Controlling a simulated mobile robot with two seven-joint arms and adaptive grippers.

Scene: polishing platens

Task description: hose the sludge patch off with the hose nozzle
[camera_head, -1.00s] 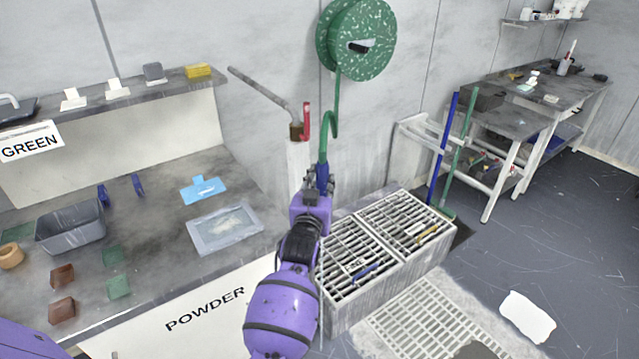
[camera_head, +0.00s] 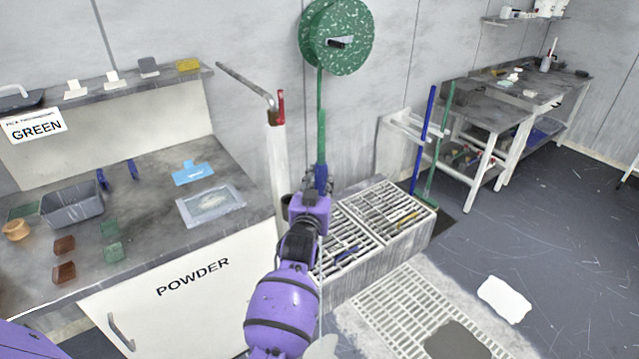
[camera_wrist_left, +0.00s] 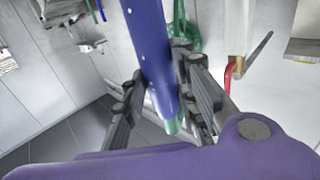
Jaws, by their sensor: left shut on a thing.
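The blue hose nozzle (camera_wrist_left: 150,50) is between the fingers of my left gripper (camera_wrist_left: 160,108), which is shut on it. In the head view my left gripper (camera_head: 320,182) is in front of the wall, left of the grated basin, and its fingers hide most of the nozzle. The green hose (camera_head: 321,120) runs from the wall reel (camera_head: 337,38) down to the gripper. A dark grey patch, seemingly the sludge patch (camera_head: 456,342), lies on the floor grate at the bottom, partly cut off.
A white patch (camera_head: 504,298) lies on the floor right of the floor grate (camera_head: 385,310). The grated basin (camera_head: 375,225) stands behind it. A pipe with a red handle (camera_head: 281,106) is left of the hose. The powder bench (camera_head: 150,190) fills the left; floor at right is open.

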